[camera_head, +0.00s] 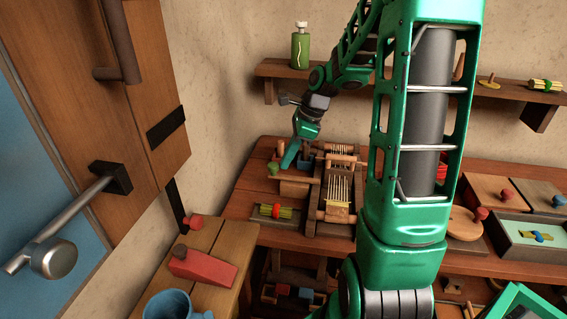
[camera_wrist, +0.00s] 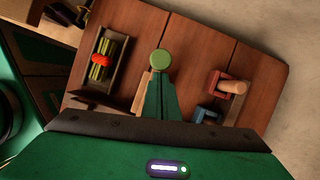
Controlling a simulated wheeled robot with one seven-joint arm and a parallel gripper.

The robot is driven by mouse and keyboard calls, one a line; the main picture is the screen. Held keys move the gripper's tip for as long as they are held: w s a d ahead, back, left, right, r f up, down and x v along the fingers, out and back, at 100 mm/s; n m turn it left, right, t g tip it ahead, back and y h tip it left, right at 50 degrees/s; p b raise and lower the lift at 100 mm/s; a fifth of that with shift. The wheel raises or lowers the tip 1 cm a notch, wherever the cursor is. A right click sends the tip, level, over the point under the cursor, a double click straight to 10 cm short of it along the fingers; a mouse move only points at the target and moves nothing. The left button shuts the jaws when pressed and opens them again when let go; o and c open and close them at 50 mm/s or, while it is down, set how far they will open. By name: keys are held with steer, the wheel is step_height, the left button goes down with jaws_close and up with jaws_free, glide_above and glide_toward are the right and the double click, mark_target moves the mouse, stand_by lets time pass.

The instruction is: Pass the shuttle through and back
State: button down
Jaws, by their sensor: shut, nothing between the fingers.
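The wooden loom (camera_head: 316,208) stands on the workbench with pale yellow warp threads (camera_head: 338,190) stretched along it. My gripper (camera_head: 287,164) is at the loom's back left, pointing down over the bench. In the wrist view my gripper (camera_wrist: 160,88) is shut and empty, its fingertips close to a round green knob (camera_wrist: 160,62); I cannot tell whether they touch. The green knob also shows in the head view (camera_head: 274,169). I cannot identify the shuttle with certainty in either view.
A small tray (camera_wrist: 95,88) with a red-banded yellow-green bundle (camera_wrist: 105,58) lies left of the knob. Red (camera_wrist: 217,83) and blue (camera_wrist: 207,114) pieces are at its right. A red wedge (camera_head: 205,267) and blue mug (camera_head: 170,304) sit on the front-left table. A shelf (camera_head: 270,69) runs behind.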

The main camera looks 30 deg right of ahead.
steer(key=shift+w+a, duration=0.25)
steer(key=shift+a, duration=0.1)
steer(key=shift+r, duration=0.1)
steer(key=shift+w+r, duration=0.1)
steer(key=shift+r, duration=0.05)
steer(key=v, duration=0.9)
steer(key=shift+s+d+r, duration=0.2)
steer(key=shift+s+d, duration=0.1)
steer(key=shift+d, duration=0.15)
steer(key=s+a+f+n+g+h, duration=0.1)
steer(key=s+f+n, duration=0.1)
steer(key=s+n, duration=0.7)
steer(key=s+a+f+n+g+h, duration=0.1)
steer(key=s+n, duration=0.8)
steer(key=s, duration=0.9)
steer(key=shift+a+f+h, duration=0.55)
steer(key=shift+a+h, duration=0.1)
steer(key=shift+h, duration=0.15)
